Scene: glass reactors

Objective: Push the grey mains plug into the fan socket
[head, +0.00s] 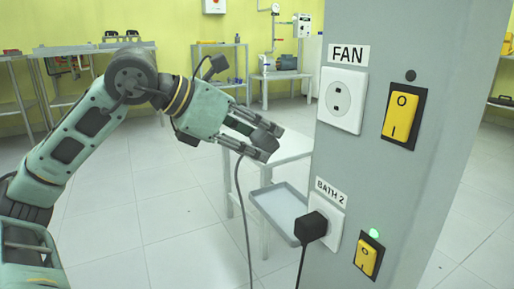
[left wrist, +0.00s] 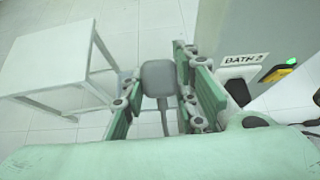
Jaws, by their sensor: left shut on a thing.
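The grey mains plug (left wrist: 158,77) is between the fingers of my left gripper (head: 268,142), which is shut on it. In the left wrist view the gripper (left wrist: 155,95) has a finger on each side of the plug. The plug's cable (head: 245,215) hangs down from the gripper in the head view. The fan socket (head: 342,98) is a white square plate with a round recess, under a FAN label (head: 349,54) on the grey column. The socket looks empty. The gripper is to the left of it and a little lower, with a clear gap. My right gripper is not in view.
Below, the BATH 2 socket (head: 334,222) holds a black plug (head: 311,226) with a hanging cable. Yellow switches (head: 400,116) (head: 366,260) sit on the column (head: 400,45). A grey tray (head: 280,211) juts out at lower left of it. A white table (head: 290,149) stands behind the gripper.

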